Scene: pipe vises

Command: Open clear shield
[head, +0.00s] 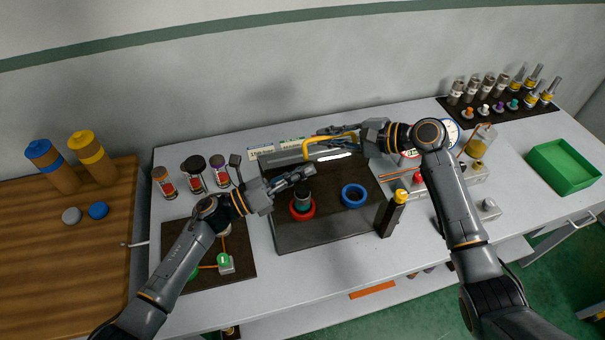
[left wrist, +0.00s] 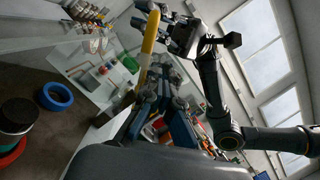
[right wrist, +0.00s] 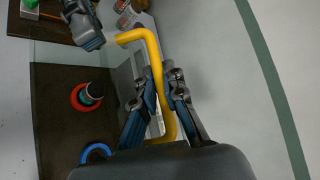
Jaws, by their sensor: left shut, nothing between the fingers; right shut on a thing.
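A yellow bar handle (head: 322,142) runs along the back of a dark work board (head: 325,232). My right gripper (head: 335,131) is shut on this handle. In the right wrist view the bent yellow handle (right wrist: 153,55) passes between its fingers (right wrist: 164,82). The clear shield itself is hard to make out, so I cannot tell its angle. My left gripper (head: 306,172) is shut and empty, just in front of the handle and above a dark cylinder (head: 302,193) in a red ring (head: 302,211). The left wrist view also shows the yellow handle (left wrist: 150,48).
A blue ring (head: 353,195) lies on the board. A dark post with a yellow top (head: 392,214) stands at its right front corner. Several dark-lidded jars (head: 193,170) stand at left. A green bin (head: 563,166) and a vial rack (head: 500,112) are at right.

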